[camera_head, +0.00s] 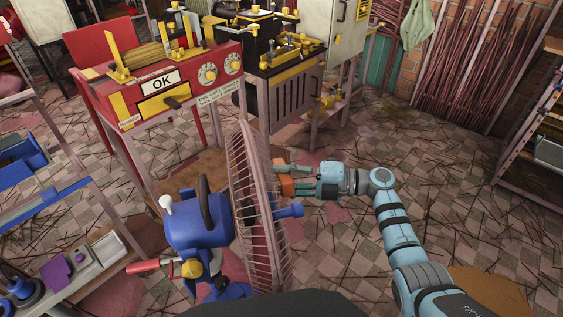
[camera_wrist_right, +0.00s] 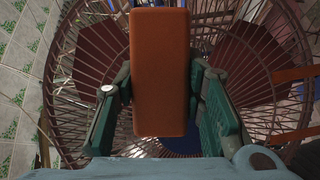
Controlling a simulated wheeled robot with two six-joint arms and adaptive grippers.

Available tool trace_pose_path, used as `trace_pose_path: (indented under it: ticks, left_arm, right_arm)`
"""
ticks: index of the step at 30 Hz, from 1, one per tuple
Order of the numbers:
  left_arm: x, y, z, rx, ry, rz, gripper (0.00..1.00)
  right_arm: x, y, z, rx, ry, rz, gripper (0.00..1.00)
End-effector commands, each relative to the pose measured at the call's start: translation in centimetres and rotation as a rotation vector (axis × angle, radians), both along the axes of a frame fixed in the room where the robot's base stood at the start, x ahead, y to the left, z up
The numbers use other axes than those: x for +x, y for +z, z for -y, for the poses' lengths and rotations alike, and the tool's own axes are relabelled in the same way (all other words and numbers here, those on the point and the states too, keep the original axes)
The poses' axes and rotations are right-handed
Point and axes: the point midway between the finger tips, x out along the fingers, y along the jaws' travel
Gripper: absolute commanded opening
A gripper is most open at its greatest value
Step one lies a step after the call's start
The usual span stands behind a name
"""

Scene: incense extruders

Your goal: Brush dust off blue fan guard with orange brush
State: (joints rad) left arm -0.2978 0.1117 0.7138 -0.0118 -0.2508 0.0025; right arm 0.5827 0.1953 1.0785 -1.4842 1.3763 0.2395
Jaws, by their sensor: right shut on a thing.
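The fan has a blue motor body (camera_head: 200,222) and a large round wire guard (camera_head: 243,170). The guard's wires look brownish-pink rather than blue, with a blue knob at the hub. My right gripper (camera_head: 284,184) is at the right face of the guard, shut on the orange brush (camera_head: 287,187). In the right wrist view the orange brush (camera_wrist_right: 160,75) sits between the green fingers, with the guard wires (camera_wrist_right: 70,110) behind it. The bristles are hidden, so contact with the wires cannot be told. Dust cannot be made out. My left gripper is not in view.
A red machine (camera_head: 165,85) with an OK label stands behind the fan, beside a black machine (camera_head: 280,70). A metal bench (camera_head: 100,250) is at left. Bundled sticks (camera_head: 480,60) lean at the back right. Tiled floor right of the fan is littered with sticks.

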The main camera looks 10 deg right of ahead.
Motion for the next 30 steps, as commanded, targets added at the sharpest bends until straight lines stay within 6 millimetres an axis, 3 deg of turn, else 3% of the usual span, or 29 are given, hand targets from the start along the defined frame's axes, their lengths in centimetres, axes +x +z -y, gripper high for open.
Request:
trace_pose_path:
  ticks: [5, 12, 18, 25, 30]
  left_arm:
    - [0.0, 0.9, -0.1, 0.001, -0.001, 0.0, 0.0]
    - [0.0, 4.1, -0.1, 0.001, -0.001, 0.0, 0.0]
    - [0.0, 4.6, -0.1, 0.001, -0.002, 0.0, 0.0]
    - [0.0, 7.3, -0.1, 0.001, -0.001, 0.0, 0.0]
    - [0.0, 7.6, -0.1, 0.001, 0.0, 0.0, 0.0]
  right_arm:
    - [-0.7, 0.1, 0.1, 0.0, 0.001, -0.001, 0.14]
    - [-3.5, 0.4, 0.5, -0.001, 0.0, -0.001, 0.14]
    - [-4.4, 0.1, 0.6, 0.0, 0.0, -0.001, 0.14]
    - [-7.0, 0.3, 0.6, -0.001, 0.0, -0.001, 0.14]
    - [-7.9, 0.0, 0.5, 0.001, 0.002, 0.0, 0.14]
